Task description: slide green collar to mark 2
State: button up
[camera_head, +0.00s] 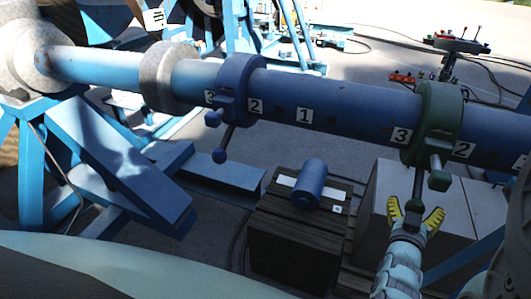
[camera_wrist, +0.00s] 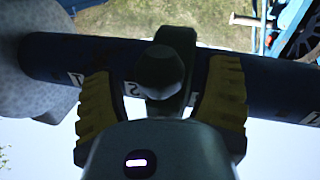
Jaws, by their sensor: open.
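The green collar (camera_head: 437,108) is around the blue shaft (camera_head: 355,109) at the right in the head view, between the labels 3 (camera_head: 401,136) and 2 (camera_head: 463,149). A dark rod with a knob hangs from its underside. My gripper (camera_head: 416,212) is below the collar, its yellow fingers spread around the rod's lower end. In the wrist view, the collar's dark knob (camera_wrist: 160,72) is between the open fingers (camera_wrist: 158,95), with a gap on both sides. A partly hidden label (camera_wrist: 132,88) shows beside it.
A blue collar (camera_head: 239,84) is around the shaft further left, between another 3 and 2, with label 1 (camera_head: 304,115) to its right. A blue cylinder (camera_head: 310,182) lies on a dark crate (camera_head: 292,240) below the shaft. Blue frame beams (camera_head: 110,145) stand at left.

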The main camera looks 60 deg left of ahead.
jog(key=shift+w+a+f, duration=0.1)
jog(key=shift+w+a, duration=0.15)
jog(key=shift+w, duration=0.15)
jog(key=shift+c, duration=0.3)
